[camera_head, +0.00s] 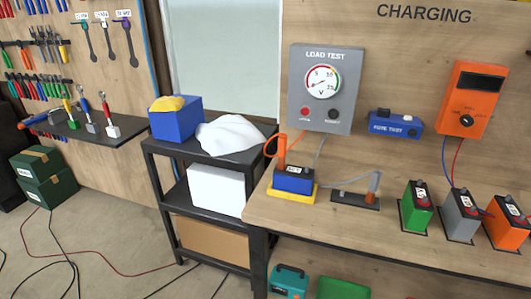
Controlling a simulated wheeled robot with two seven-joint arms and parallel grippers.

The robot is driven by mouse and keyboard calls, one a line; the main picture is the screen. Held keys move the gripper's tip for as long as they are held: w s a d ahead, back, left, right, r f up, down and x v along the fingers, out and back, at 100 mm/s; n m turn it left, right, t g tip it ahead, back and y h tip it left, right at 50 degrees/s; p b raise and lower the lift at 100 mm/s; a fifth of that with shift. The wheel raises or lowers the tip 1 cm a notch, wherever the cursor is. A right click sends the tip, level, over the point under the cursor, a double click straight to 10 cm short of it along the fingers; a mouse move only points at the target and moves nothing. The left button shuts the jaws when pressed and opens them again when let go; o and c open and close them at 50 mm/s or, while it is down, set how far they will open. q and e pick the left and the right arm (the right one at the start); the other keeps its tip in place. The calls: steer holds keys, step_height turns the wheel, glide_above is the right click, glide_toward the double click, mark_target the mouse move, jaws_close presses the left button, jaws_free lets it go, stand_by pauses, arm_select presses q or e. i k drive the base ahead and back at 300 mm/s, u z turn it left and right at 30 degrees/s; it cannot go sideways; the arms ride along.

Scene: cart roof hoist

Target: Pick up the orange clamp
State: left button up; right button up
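An orange clamp (281,151) stands upright at the left end of the blue battery (293,181), with an orange cable looping around its top. I cannot tell whether it grips the battery's terminal. The battery sits on a yellow tray (279,194) at the left end of the workbench. A second clamp-like piece (373,188), grey above and orange-brown below, stands on a dark base plate (349,199) to the right, with a grey cable running from it. Neither of my grippers is in view.
The load test box (321,113) with its dial is behind the battery. Green (416,205), grey (459,216) and orange (506,220) batteries stand to the right on the workbench (340,230). A black shelf cart (161,149) on the left holds a blue bin (176,123) and white cloth (231,133).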

mark_target(281, 164)
steer(key=u, duration=1.05)
steer(key=i, duration=2.1)
steer(key=z, duration=3.95)
